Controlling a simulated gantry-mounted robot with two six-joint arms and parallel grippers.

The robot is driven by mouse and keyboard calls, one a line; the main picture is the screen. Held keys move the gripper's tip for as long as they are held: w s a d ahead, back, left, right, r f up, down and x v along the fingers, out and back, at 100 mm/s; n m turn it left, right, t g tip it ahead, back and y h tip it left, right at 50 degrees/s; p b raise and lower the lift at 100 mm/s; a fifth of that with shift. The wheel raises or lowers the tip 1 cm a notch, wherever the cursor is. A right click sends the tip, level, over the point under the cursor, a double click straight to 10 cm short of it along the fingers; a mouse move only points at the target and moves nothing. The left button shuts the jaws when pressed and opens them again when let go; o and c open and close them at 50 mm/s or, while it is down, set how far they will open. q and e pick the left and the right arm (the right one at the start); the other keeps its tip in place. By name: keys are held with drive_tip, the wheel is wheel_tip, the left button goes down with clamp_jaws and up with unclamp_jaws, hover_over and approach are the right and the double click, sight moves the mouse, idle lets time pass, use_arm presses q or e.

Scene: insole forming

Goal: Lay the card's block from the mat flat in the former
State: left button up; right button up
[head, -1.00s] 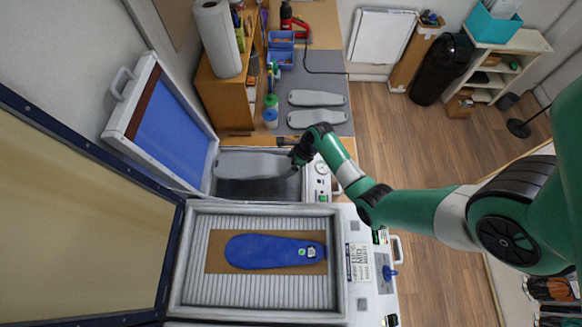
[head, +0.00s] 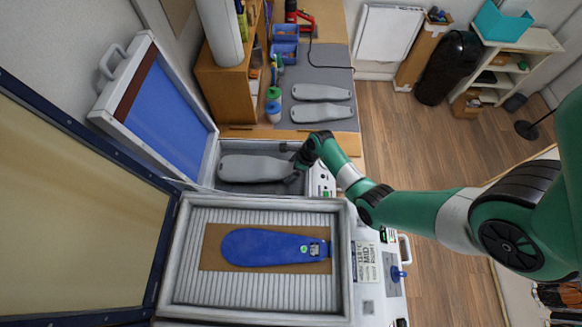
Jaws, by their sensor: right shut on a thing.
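A grey insole-shaped block (head: 252,169) is over the dark bed of the open former (head: 212,160), lying lengthwise and looking level. I cannot tell whether its underside touches the bed. My right gripper (head: 294,166) is at the block's right end, shut on it; its fingertips are partly hidden by the wrist. Two more grey blocks (head: 321,92) (head: 319,111) lie on the grey mat (head: 335,77) behind. The card (head: 366,262), with "MID" on it, is on the machine's right panel. My left gripper is not in view.
The former's blue-lined lid (head: 168,118) stands open at the left. In front is a tray (head: 345,235) with a blue insole (head: 262,247) on a brown sheet. A large framed panel (head: 75,200) rises at the left. Bottles (head: 273,107) stand beside the mat.

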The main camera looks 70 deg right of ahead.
drive_tip(key=shift+f+b, duration=0.35)
drive_tip(key=shift+f, duration=0.35)
idle(0.5)
drive_tip(key=o, duration=1.6)
drive_tip(key=shift+c, duration=0.2)
drive_tip(key=shift+s+r, duration=0.15)
drive_tip(key=shift+r, duration=0.2)
drive_tip(key=p+v, duration=0.3)
drive_tip(key=v, duration=0.8)
